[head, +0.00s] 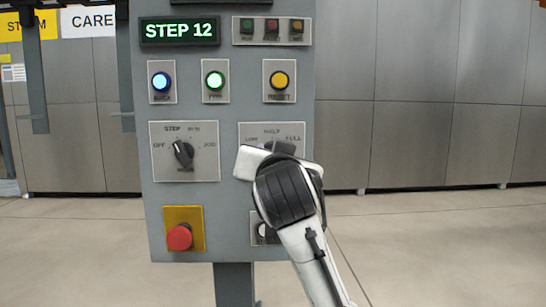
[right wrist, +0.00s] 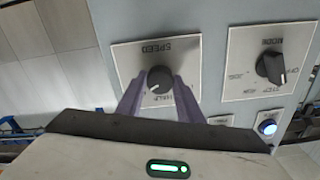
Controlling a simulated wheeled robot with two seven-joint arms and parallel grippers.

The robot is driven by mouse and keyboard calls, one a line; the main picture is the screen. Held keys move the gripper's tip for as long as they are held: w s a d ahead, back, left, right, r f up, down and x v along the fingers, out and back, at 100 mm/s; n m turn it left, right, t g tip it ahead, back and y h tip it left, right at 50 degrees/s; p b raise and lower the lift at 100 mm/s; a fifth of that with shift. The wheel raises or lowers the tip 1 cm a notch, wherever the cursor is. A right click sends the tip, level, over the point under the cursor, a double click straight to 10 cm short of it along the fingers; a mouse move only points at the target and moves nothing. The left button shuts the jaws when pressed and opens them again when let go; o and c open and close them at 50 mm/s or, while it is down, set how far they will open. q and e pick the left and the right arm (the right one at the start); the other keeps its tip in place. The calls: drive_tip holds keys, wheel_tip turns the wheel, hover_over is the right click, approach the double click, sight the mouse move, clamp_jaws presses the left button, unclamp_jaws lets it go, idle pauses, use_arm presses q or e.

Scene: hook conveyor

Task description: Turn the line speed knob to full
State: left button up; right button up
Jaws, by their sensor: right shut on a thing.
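The line speed knob (right wrist: 159,80) is a round dark knob on a light plate marked SPEED in the right wrist view. In the head view its plate (head: 245,132) reads LOW, HALF and FULL, and my right gripper (head: 270,149) largely hides the knob. In the right wrist view my right gripper (right wrist: 157,86) has one finger on each side of the knob and is shut on it. A small pale mark shows on the knob, but which setting it points to is hard to tell. My left gripper is not in view.
The mode knob (head: 183,154) sits left of the speed plate. A red emergency button (head: 179,237) is at the panel's lower left. Floor right of the panel is clear.

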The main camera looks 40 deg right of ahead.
drive_tip(key=shift+r, duration=0.1)
drive_tip(key=o, duration=1.1)
drive_tip(key=shift+c, duration=0.2)
drive_tip(key=shift+s+a, duration=0.1)
drive_tip(key=shift+s, duration=0.05)
drive_tip(key=v, duration=1)
